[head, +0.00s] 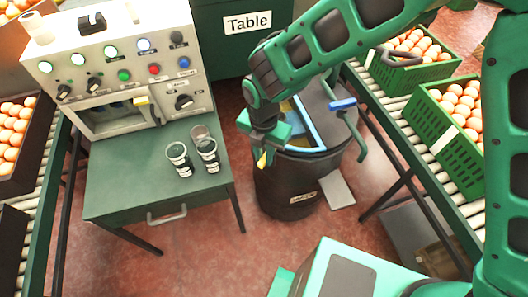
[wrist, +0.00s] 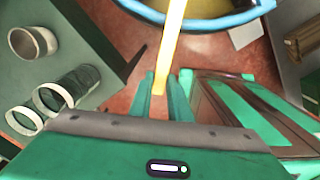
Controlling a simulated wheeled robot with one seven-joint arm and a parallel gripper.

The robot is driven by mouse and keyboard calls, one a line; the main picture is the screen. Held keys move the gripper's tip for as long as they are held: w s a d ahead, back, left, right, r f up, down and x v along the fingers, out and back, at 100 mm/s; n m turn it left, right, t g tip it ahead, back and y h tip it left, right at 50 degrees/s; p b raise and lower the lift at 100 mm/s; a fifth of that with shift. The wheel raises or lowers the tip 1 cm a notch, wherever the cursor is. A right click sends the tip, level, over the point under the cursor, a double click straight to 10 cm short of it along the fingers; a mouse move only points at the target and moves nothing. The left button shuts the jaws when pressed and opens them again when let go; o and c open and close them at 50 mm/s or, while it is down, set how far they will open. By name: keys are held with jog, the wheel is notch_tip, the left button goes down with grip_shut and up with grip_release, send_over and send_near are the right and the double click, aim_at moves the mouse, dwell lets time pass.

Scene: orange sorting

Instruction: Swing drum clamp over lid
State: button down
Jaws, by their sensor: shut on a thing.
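The dark drum (head: 285,190) stands on the floor right of the work table. Its blue rim (wrist: 215,24) shows at the top of the wrist view, with a yellowish inside. A dark round lid-like part (head: 322,103) is at its back right, partly behind my arm. A green bent bar (head: 352,128) and a blue handle (head: 342,104) are on that side. My gripper (head: 263,156) is at the drum's left edge. In the wrist view my gripper (wrist: 161,95) is shut on a yellow bar (wrist: 173,45), which reaches up across the drum's rim.
The green table (head: 125,185) holds several cups (head: 179,160) near its right edge and a control panel (head: 120,60). Crates of oranges (head: 455,135) sit on the roller conveyor at right. A light plate (head: 336,189) lies on the floor beside the drum.

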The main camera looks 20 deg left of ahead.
jog(key=c, duration=1.7)
grip_release()
jog(key=shift+w+a+r, duration=0.1)
jog(key=shift+w, duration=0.05)
jog(key=shift+o, duration=0.2)
notch_tip(320, 180, up, 11)
